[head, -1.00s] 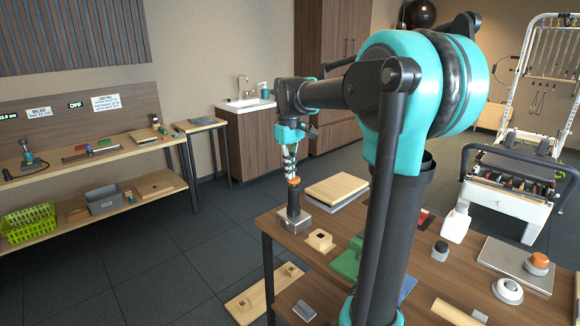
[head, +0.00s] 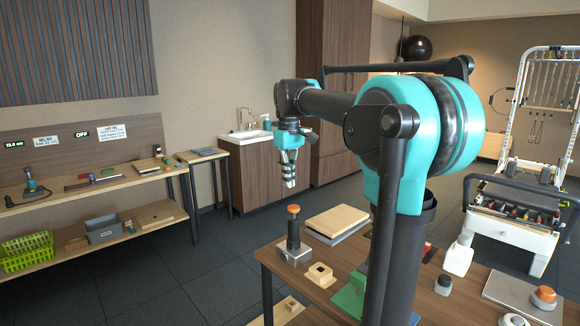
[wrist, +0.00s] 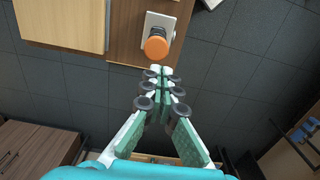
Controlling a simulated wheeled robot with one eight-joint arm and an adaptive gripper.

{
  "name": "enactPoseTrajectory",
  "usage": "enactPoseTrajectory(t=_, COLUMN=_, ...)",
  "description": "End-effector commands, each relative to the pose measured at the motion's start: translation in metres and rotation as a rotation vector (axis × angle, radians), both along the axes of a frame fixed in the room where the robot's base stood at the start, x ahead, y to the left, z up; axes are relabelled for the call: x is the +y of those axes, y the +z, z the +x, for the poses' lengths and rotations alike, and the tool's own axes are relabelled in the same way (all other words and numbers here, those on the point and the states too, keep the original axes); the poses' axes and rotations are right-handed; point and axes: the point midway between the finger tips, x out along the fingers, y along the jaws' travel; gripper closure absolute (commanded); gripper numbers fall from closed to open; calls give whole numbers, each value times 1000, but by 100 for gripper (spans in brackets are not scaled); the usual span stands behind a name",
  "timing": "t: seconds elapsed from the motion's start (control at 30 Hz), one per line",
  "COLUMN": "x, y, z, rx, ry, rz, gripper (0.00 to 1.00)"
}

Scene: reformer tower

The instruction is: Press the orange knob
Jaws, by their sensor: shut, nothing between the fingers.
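An orange knob (head: 293,209) sits on top of a dark upright post with a metal base, at the far left corner of the wooden table (head: 408,262). My gripper (head: 290,185) points down above the knob, with a small gap between its fingertips and the knob. It is shut and empty. In the wrist view the orange knob (wrist: 156,46) shows just beyond the closed fingertips (wrist: 161,72). A second orange knob (head: 545,293) sits on a device at the right of the table.
A block with a square hole (head: 320,275) and a stacked wooden board (head: 338,220) lie near the post. A white bottle (head: 458,256) stands further right. Open floor lies between.

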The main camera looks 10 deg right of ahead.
Motion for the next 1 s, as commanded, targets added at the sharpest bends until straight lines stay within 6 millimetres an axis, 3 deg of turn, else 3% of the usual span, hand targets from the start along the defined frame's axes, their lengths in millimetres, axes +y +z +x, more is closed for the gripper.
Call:
enactPoseTrajectory(t=0.1, x=0, y=22, z=0, rx=0, ry=0, rz=0, gripper=100)
enactPoseTrajectory(t=0.33, x=1, y=44, z=0, rx=0, ry=0, rz=0, gripper=100)
enactPoseTrajectory(t=1.0, x=1, y=47, z=0, rx=0, ry=0, rz=0, gripper=100)
